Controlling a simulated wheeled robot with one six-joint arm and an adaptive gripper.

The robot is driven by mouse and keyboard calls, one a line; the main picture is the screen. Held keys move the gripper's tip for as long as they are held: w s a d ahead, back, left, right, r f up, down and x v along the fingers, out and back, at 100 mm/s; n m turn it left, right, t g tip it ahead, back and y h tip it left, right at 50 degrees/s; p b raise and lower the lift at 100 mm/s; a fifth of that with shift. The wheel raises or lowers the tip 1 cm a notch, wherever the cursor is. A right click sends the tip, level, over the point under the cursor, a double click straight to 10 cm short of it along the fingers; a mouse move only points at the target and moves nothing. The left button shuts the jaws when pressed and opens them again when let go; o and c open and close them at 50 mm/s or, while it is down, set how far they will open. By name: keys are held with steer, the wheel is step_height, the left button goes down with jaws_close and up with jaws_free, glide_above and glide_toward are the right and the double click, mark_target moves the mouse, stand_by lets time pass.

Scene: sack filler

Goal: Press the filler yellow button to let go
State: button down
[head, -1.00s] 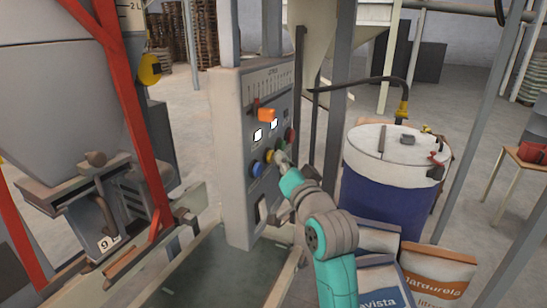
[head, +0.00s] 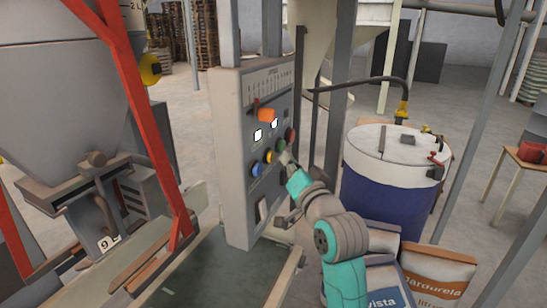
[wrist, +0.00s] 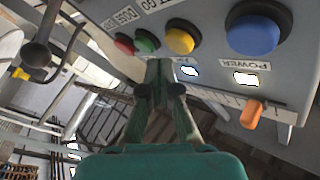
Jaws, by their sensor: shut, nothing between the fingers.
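The yellow button (head: 269,157) sits in a row on the grey control panel (head: 229,150), between the blue button (head: 257,170) and the green button (head: 281,145). In the wrist view the yellow button (wrist: 180,40) shows uncovered, just beyond and right of my fingertips. My gripper (head: 287,159) is in front of the panel, right of the yellow button in the head view. In the wrist view my gripper (wrist: 160,72) has its fingers together and empty. A gap appears between fingertips and button; its exact depth is hard to tell.
A red button (head: 291,135) and an orange switch handle (head: 266,115) are on the same panel. A blue drum (head: 385,188) with a white lid stands to the right, with sacks (head: 436,270) in front. A hopper (head: 60,90) is at left.

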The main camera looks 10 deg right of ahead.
steer(key=shift+d, duration=0.1)
steer(key=s+d, duration=0.1)
steer(key=d, duration=0.1)
steer(key=s+d, duration=0.2)
steer(key=shift+s+d, duration=0.3)
steer(key=shift+d, duration=0.05)
stand_by(0.3)
stand_by(0.4)
steer(key=s+f+g+h, duration=0.1)
steer(key=s+f, duration=0.5)
steer(key=f, duration=0.3)
steer(key=s+f+h, duration=0.1)
steer(key=s+f, duration=0.5)
steer(key=f, duration=0.3)
steer(key=s+f+g+h, duration=0.1)
steer(key=s+f, duration=0.6)
steer(key=f, duration=0.3)
steer(key=s+a+f+n+g, duration=0.1)
steer(key=s+f+n, duration=0.1)
steer(key=s, duration=1.4)
steer(key=s+a+f+n+g, duration=0.1)
steer(key=s+f+n, duration=0.2)
steer(key=s, duration=1.3)
steer(key=shift+s+n+g, duration=0.15)
steer(key=shift+n+g, duration=0.15)
